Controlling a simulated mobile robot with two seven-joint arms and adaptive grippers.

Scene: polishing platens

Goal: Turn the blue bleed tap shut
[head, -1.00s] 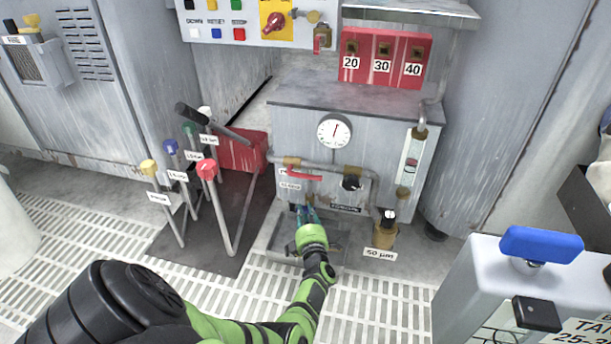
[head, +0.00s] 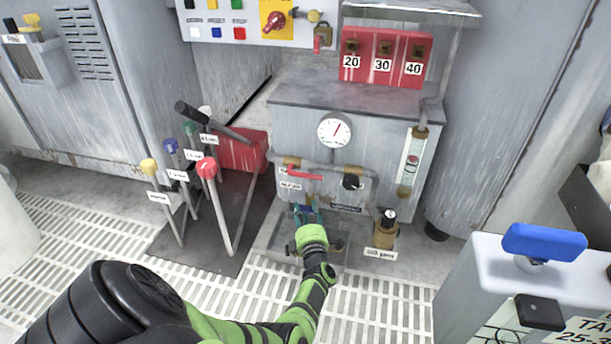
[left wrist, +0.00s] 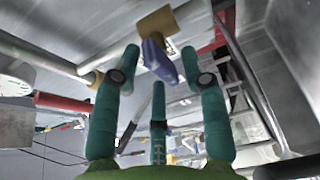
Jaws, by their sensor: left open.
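The blue bleed tap (left wrist: 160,60) shows in the left wrist view as a blue-violet handle on a brass fitting under a pipe. My left gripper (left wrist: 160,62) is open, with teal fingers on both sides of the handle and a third finger below. I cannot tell whether any finger touches it. In the head view the left gripper (head: 307,214) is low at the front of the grey cabinet (head: 290,125), under the red lever (head: 305,176). It hides most of the tap there. My right gripper is not in view.
A black knob (head: 352,183) and a brass valve (head: 385,232) are to the right of the gripper. Coloured levers (head: 206,170) stand to the left. A grey box (head: 490,285) with a large blue handle (head: 543,243) is at lower right. Floor grating (head: 375,305) is open in front.

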